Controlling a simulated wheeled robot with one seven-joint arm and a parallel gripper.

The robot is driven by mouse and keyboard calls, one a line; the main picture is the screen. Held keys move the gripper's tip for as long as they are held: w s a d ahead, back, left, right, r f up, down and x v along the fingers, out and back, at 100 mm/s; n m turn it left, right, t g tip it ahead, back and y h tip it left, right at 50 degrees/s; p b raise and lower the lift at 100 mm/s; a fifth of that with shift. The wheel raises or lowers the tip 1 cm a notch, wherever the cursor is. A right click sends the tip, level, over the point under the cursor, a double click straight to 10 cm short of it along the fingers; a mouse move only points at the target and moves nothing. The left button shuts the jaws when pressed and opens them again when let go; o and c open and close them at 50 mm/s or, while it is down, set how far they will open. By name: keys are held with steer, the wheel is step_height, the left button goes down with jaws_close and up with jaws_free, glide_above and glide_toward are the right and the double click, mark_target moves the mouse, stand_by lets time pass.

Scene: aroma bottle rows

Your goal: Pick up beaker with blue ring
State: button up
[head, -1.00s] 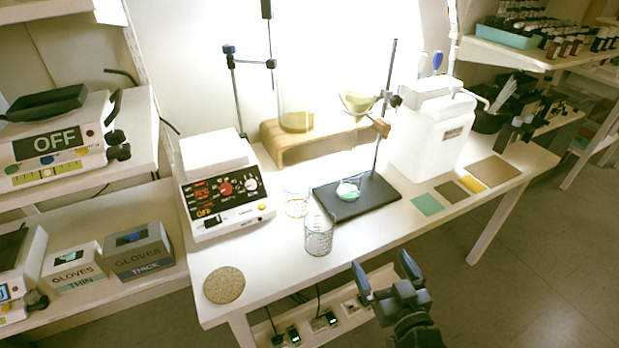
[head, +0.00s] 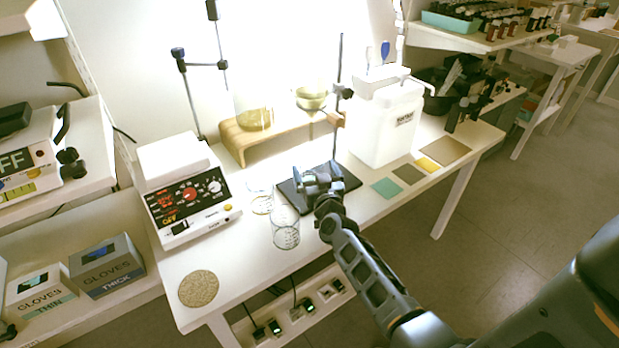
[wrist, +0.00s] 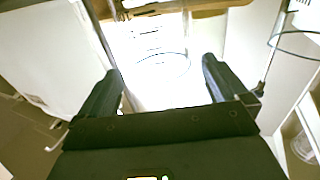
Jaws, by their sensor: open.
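Two clear glass beakers stand on the white table (head: 205,285) in the head view. The larger graduated beaker (head: 286,238) is nearer the front edge. My gripper (head: 320,178) is open over the black stand base (head: 348,177), right of both beakers, and mostly hides the spot there. In the wrist view my gripper (wrist: 160,75) has its fingers apart, with a thin round glass rim (wrist: 162,75) showing between them.
The hotplate (head: 188,195) stands left of the beakers. The wooden shelf (head: 235,140) and the stand's rod (head: 337,90) are behind. A white jug (head: 385,130) stands right. A round cork mat (head: 198,288) lies at the front left.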

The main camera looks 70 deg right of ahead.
mark_target(308, 157)
steer(key=shift+b+x, duration=0.3)
steer(key=shift+x, duration=1.7)
steer(key=shift+w+a, duration=0.1)
steer(key=shift+c, duration=0.3)
steer(key=c, duration=1.3)
steer(key=shift+c, duration=0.6)
steer(key=shift+r, duration=0.15)
